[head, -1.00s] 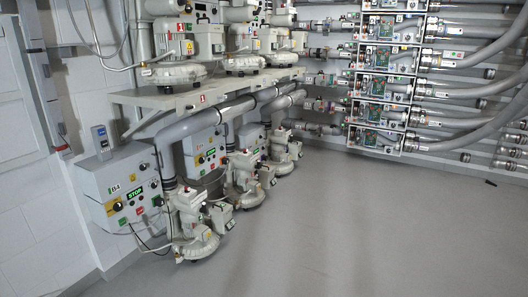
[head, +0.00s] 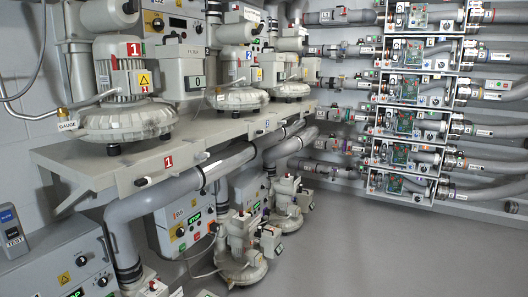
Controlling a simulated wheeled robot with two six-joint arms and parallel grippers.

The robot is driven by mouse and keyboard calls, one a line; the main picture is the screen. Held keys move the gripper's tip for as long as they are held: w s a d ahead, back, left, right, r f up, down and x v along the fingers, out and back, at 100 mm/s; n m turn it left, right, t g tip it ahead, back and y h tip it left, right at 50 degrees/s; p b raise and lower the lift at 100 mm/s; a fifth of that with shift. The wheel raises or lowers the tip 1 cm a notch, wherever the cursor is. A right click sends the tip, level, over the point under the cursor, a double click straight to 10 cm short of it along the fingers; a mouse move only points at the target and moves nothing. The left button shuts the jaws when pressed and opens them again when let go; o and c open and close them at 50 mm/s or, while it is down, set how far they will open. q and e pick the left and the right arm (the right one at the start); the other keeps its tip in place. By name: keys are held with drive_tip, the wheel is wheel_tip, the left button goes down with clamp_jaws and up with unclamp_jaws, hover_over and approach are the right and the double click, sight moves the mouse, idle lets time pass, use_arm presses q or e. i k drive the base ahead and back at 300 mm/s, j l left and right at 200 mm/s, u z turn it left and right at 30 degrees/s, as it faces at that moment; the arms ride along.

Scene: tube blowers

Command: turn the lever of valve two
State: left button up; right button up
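A small plate marked 2 (head: 267,124) is on the front edge of the shelf (head: 75,161), below the middle blower (head: 237,68). Small dark and white fittings sit beside it and on the grey pipes (head: 233,163) below. They are too small to tell which is the lever of valve two or how it is turned. A red plate marked 1 (head: 168,161) is further left, with a black-and-white fitting (head: 147,181) near it on the shelf edge. Neither of my grippers is in view.
Control boxes (head: 180,222) and lower blowers (head: 240,250) stand under the shelf. A grey box with a blue tester (head: 12,228) is at the lower left. Racks of clear-fronted units (head: 405,122) with pipes fill the back right. The grey floor (head: 400,245) at right is clear.

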sight(254, 31)
drive_tip(key=i, duration=0.8)
drive_tip(key=i+l, duration=0.7)
